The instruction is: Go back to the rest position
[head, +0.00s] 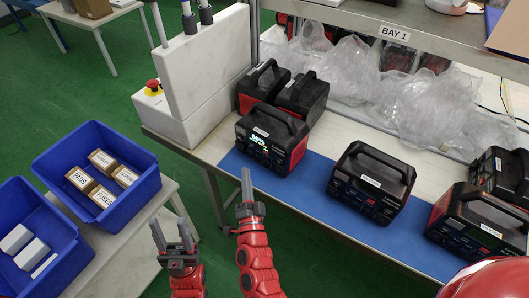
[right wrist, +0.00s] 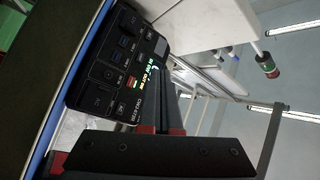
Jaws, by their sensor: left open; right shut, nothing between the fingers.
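My left gripper (head: 171,236) is open and empty, low in the head view, over the floor between the side table and the bench. My right gripper (head: 247,186) is shut with nothing in it, just in front of the bench's edge. A black and red power station (head: 270,141) with a lit display stands on the blue mat, beyond and to the right of the right gripper. Its lit front panel (right wrist: 125,62) also shows in the right wrist view, behind my dark shut fingers (right wrist: 172,115). I cannot see contact between them.
Several other power stations (head: 371,183) stand on the bench, some on the blue mat (head: 320,205). Clear plastic bags (head: 425,105) lie behind. Blue bins (head: 100,140) with small boxes stand at left. A white cabinet with a red emergency button (head: 153,86) stands at the bench's left end.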

